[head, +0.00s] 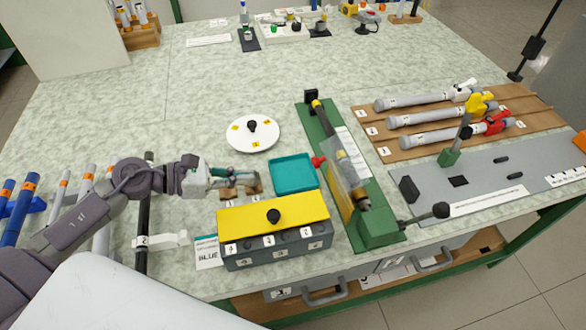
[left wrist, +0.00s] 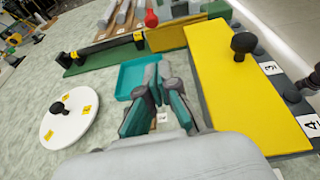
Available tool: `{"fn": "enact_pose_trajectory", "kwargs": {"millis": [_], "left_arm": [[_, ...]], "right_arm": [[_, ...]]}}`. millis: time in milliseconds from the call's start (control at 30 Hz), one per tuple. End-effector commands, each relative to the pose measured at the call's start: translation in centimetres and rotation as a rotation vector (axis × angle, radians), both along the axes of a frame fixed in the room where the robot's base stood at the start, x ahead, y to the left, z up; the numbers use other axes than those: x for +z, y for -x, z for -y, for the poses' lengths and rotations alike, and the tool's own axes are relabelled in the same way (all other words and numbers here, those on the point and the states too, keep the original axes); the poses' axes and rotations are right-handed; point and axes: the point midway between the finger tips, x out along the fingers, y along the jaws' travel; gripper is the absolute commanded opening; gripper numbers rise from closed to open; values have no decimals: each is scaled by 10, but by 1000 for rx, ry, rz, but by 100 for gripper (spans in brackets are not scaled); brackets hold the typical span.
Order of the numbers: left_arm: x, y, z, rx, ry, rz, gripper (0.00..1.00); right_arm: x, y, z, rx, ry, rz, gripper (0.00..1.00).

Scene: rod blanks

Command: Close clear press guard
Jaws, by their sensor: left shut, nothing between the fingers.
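The green press (head: 378,228) stands right of centre in the head view, with a long bar along its bed. Its clear guard (head: 345,170) is a see-through panel beside the bar at the near end; it looks tilted up, but its exact angle is hard to tell. A red knob (head: 318,161) sticks out on the press's left side. The left wrist view also shows the red knob (left wrist: 151,19) and the yellow plate (left wrist: 167,37) by it. My left gripper (head: 256,184) is shut and empty, left of the teal tray and apart from the press. My right gripper is out of view.
The teal tray (head: 293,188) lies between my left gripper and the press. A yellow-topped box (head: 250,218) with a black knob stands in front. A white disc (head: 253,146) lies behind. A black-knobbed lever (head: 440,210) juts from the press's right.

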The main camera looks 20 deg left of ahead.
Motion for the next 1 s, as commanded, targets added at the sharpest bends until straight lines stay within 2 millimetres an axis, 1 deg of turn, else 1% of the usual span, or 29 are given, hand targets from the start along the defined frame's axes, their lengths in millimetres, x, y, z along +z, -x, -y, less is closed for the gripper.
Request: {"fn": "enact_pose_trajectory", "kwargs": {"millis": [33, 167, 267, 633, 667, 700, 800, 1000], "left_arm": [[-6, 0, 1, 0, 0, 0, 0], [-6, -5, 6, 0, 2, 1, 0], [-9, -13, 18, -1, 4, 1, 0], [-32, -58, 78, 0, 5, 1, 0], [-31, -61, 82, 0, 5, 2, 0], [-24, -65, 86, 0, 3, 4, 0], [-20, -71, 95, 0, 3, 2, 0], [-18, -78, 104, 0, 1, 1, 0]], "right_arm": [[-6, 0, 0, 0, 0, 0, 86], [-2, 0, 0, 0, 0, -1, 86], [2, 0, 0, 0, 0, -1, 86], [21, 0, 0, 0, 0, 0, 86], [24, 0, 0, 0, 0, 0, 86], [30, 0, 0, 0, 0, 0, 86], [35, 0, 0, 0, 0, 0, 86], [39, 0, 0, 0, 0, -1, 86]]}}
